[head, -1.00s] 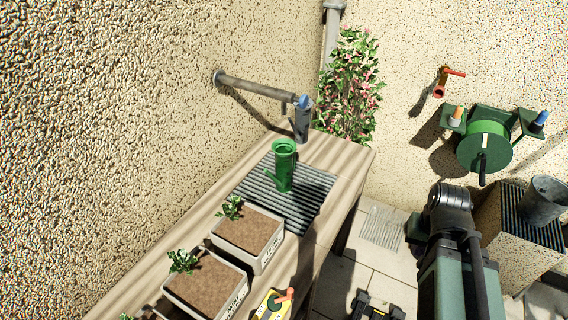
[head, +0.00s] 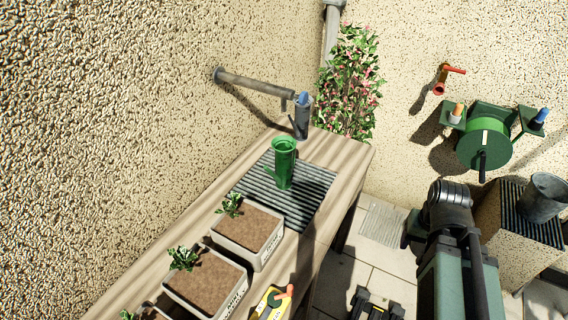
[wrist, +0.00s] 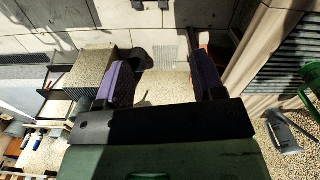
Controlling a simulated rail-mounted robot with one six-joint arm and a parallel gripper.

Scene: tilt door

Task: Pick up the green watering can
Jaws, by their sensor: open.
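The green watering can (head: 284,165) stands upright on a dark ribbed mat (head: 310,200) on the wooden bench (head: 345,158) in the head view. Part of it shows at the right edge of the wrist view (wrist: 311,88). My gripper (wrist: 165,82) is open in the wrist view, with its two dark purple fingers apart and nothing between them. It is away from the can, which lies off to the right in that view. In the head view my arm is at the lower right, and the gripper's fingers cannot be made out.
A grey can with a blue top (head: 302,118) stands behind the green one under a wall pipe (head: 255,85). Planter boxes (head: 248,235) and a yellow item (head: 272,303) occupy the bench's near part. A green hose reel (head: 485,143) and metal bucket (head: 543,197) are at right.

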